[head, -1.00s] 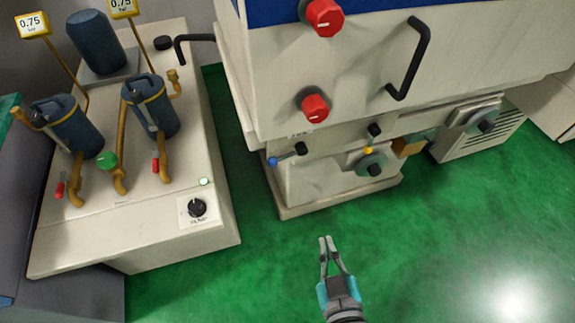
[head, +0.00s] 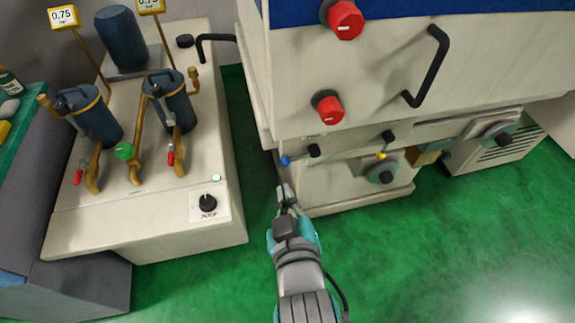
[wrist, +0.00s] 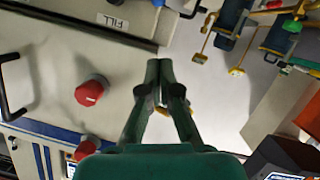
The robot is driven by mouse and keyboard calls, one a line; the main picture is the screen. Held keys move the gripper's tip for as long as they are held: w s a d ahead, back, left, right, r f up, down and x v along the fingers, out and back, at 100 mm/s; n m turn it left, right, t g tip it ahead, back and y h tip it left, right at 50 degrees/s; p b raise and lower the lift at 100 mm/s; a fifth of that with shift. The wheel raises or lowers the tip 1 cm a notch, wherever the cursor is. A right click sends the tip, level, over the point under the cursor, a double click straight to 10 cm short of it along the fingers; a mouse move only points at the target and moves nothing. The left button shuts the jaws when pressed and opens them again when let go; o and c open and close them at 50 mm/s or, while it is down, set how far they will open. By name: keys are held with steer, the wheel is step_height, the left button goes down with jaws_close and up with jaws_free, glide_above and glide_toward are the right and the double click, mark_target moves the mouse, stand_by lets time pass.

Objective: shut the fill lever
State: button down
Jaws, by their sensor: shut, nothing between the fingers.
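The fill lever (head: 299,156) is on the left of the pale machine's lower front. Its black hub is at the right and its blue end points left in the head view. In the wrist view the blue tip (wrist: 158,3) shows at the top edge, near the FILL label (wrist: 112,21); most of the lever is cut off there. My gripper (head: 286,190) is shut and empty, just below the blue end in the head view. Its fingers (wrist: 158,64) are together in the wrist view. I cannot tell the exact gap; no contact shows.
A second lever with a yellow end (head: 384,153) is to the right, above a round port (head: 383,173). Red knobs (head: 327,106) and a black handle (head: 428,66) are above. A pump unit (head: 150,222) with filters stands left. Green floor (head: 400,260) is free at right.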

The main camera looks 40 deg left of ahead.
steer(key=shift+w, duration=0.1)
glide_toward(283, 160)
steer(key=w+a+r, duration=0.2)
steer(key=w+a, duration=0.1)
steer(key=a, duration=0.1)
steer(key=shift+w+a+f, duration=0.1)
steer(key=shift+w+f, duration=0.2)
steer(key=shift+f, duration=0.25)
steer(key=shift+w+a+f, duration=0.1)
steer(key=shift+w+f, duration=0.15)
steer(key=shift+f, duration=0.35)
steer(key=shift+w+a+f, duration=0.1)
steer(key=shift+w+f, duration=0.2)
steer(key=shift+f, duration=0.25)
steer(key=shift+f, duration=0.1)
steer(key=shift+f+n, duration=0.2)
steer(key=shift+n, duration=0.1)
